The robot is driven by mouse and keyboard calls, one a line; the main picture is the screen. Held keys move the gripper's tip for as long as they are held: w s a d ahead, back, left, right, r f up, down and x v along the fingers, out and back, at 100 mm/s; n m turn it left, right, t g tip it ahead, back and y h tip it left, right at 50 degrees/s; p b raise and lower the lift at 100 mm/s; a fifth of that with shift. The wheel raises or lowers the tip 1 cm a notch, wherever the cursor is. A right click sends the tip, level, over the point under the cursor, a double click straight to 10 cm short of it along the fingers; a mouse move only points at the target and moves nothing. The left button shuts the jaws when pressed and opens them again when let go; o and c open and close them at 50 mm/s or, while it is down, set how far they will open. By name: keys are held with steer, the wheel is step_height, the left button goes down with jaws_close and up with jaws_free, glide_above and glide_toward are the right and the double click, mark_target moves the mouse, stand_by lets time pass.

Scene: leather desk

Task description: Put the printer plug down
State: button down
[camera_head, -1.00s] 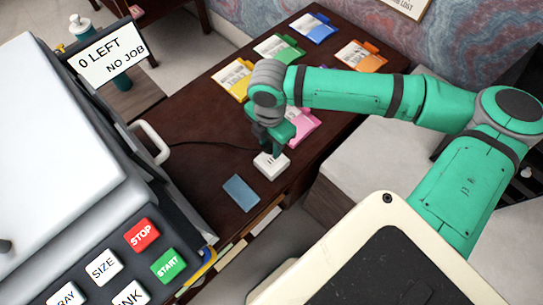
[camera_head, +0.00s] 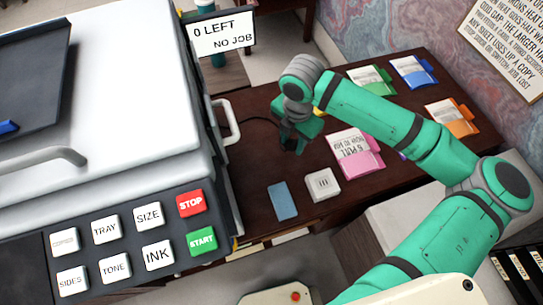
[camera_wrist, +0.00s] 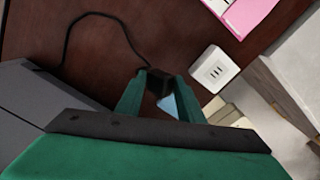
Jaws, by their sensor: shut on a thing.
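The printer plug (camera_wrist: 157,84) is a small black block between the green fingers of my gripper (camera_wrist: 160,92) in the wrist view. A thin black cord (camera_wrist: 88,16) curves over the dark desk from the printer side to it. In the head view my gripper (camera_head: 291,142) is over the desk, beside the printer handle; the plug is hard to make out there. The white square socket (camera_head: 322,184) with dark slots sits to the right and nearer, apart from the plug; it also shows in the wrist view (camera_wrist: 214,69). I cannot tell whether the plug touches the desk.
The big white printer (camera_head: 120,100) fills the left, its handle (camera_head: 226,122) sticking out. A blue card (camera_head: 282,201) lies left of the socket. A pink folder (camera_head: 357,156) and several other folders lie farther right. Bare desk (camera_head: 262,165) shows between printer and card.

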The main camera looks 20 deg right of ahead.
steer(key=w+a+n, duration=0.3)
steer(key=a, duration=0.2)
glide_above(270, 159)
step_height(270, 159, down, 10)
steer(key=shift+w+d+r, duration=0.1)
steer(key=shift+d+r, duration=0.05)
steer(key=shift+r, duration=0.1)
steer(key=shift+f, duration=0.2)
steer(key=shift+f, duration=0.25)
steer(key=shift+f, duration=0.35)
steer(key=shift+f, duration=0.1)
steer(key=c, duration=1.2)
jaws_free()
